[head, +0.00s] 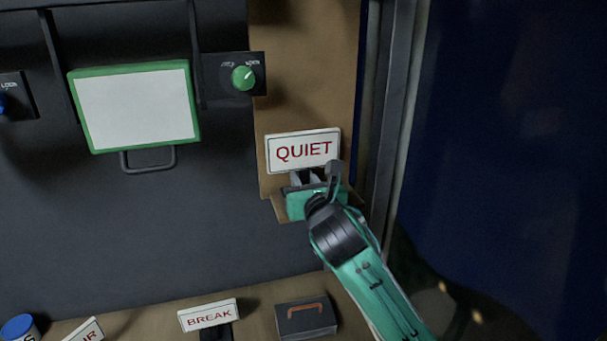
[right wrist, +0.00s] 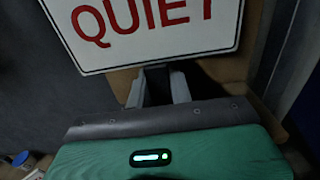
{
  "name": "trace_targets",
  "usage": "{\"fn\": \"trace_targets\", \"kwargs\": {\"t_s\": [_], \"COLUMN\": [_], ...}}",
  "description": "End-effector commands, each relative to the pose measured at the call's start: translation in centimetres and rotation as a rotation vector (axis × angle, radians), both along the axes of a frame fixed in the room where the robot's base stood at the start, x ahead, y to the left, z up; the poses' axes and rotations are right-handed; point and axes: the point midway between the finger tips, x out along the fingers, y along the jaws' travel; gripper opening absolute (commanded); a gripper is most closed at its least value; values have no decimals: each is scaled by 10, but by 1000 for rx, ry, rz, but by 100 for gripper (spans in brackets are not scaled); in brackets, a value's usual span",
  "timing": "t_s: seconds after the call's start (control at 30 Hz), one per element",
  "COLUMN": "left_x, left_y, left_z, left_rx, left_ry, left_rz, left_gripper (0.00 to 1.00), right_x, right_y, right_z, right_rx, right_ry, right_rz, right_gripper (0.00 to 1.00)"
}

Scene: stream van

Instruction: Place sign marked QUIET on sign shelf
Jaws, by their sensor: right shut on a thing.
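The white sign marked QUIET (head: 302,151) in red letters stands upright in front of the brown board. It also fills the top of the right wrist view (right wrist: 150,30), cut off at the upper edge. My right gripper (head: 308,180) is below the sign, shut on its dark stem (right wrist: 157,85). The brown sign shelf (head: 279,207) shows just below and around my gripper, at the foot of the board. My gripper hides most of the shelf and the sign's base, so I cannot tell whether the base touches it. My left gripper is out of view.
A green-framed white panel (head: 137,106) and a green knob (head: 243,78) are on the dark wall at left. Below, a BREAK sign (head: 208,315), a dark case with a red handle (head: 306,319) and a blue-lidded can (head: 18,328) stand on a counter. A grey post (head: 390,120) rises close at right.

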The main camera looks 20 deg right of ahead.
Motion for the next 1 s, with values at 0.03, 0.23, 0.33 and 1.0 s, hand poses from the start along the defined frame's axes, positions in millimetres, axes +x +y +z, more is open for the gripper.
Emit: {"fn": "trace_targets", "kwargs": {"t_s": [0.03,0.23,0.33,1.0], "left_x": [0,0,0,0], "left_y": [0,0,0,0], "left_z": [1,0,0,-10], "left_rx": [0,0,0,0], "left_ry": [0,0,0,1], "left_rz": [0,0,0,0], "left_gripper": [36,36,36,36], "right_x": [0,0,0,-18], "right_y": [0,0,0,0], "right_z": [0,0,-2,-3], "right_rx": [0,0,-1,-2], "right_ry": [-1,-2,-1,-4], "right_rz": [0,0,0,1], "right_gripper": [0,0,0,43]}}
